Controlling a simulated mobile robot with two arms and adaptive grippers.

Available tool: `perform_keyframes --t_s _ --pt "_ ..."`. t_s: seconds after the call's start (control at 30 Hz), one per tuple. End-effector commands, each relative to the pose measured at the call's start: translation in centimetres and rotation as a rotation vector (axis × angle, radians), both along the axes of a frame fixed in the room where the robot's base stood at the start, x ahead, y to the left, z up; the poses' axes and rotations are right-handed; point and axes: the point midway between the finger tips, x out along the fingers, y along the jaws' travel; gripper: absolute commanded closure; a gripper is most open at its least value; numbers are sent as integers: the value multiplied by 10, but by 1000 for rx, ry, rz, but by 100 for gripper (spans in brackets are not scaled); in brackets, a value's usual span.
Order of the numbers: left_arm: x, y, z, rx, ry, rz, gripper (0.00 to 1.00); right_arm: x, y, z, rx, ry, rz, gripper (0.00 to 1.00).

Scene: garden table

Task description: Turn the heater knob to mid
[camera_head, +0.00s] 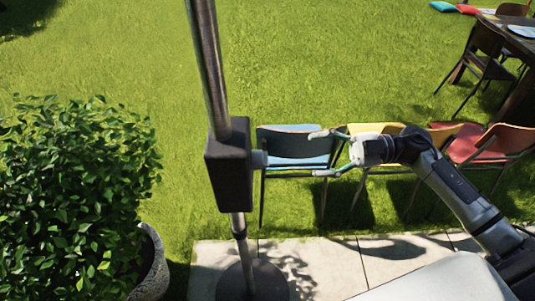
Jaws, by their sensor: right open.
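The patio heater's dark box (229,164) sits on an upright metal pole (206,62). A small grey knob (260,159) sticks out from the right side of the box. My right gripper (318,153) comes in from the right and is open, its two fingers pointing left toward the knob. A gap shows between the fingertips and the knob. The knob's markings and its setting cannot be made out. My left gripper is out of view.
A blue chair (293,141), a yellow chair (375,129) and a red chair (490,144) stand behind the gripper. A leafy bush (75,190) in a stone pot (152,266) is at left. The heater's round base (252,284) rests on paving (392,258).

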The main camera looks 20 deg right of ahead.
Motion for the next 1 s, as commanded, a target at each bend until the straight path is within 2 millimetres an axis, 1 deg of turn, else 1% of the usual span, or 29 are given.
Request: perform_keyframes --t_s 0.03,0.17,0.3,0.4,0.5,0.7,0.97,1.0 --pt "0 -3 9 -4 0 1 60 2 11 6 7 -2 2 33" --pt "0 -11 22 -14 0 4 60 8 40 7 8 -3 1 33" --pt "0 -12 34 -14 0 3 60 14 68 6 8 -1 -1 33" --pt "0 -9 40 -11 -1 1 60 18 84 5 7 -1 -1 33" --pt "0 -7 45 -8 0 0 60 21 97 4 6 -1 -3 33" --pt "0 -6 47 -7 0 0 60 23 108 1 4 -1 -4 33" --pt "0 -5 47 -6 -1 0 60 23 108 0 3 -1 -4 33" --pt "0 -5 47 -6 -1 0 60 23 108 0 3 -1 -4 40"
